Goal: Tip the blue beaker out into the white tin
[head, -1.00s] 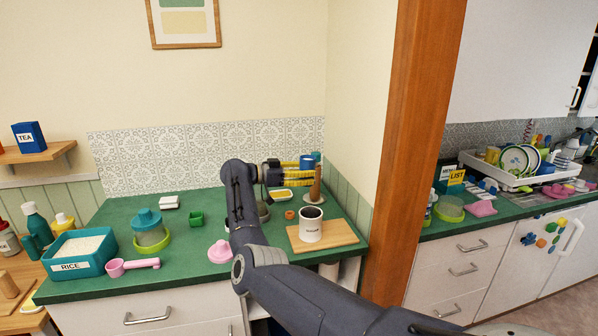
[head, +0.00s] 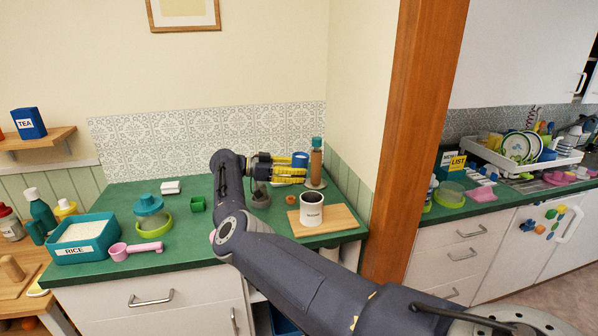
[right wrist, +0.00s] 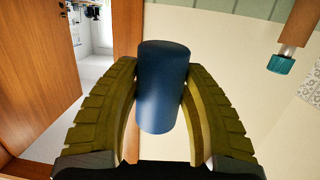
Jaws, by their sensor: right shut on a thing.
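My right gripper (head: 298,170) is shut on the blue beaker (head: 300,158), its yellow fingers on either side of it. In the right wrist view the beaker (right wrist: 163,88) sits between both fingers (right wrist: 163,100). In the head view it looks about upright, held above the back of the green counter; its contents are hidden. My left gripper is not in view.
A tall brown piece with a teal top (head: 316,160) stands close right of the beaker; it also shows in the right wrist view (right wrist: 285,55). A wooden post (head: 415,130) rises right of the counter.

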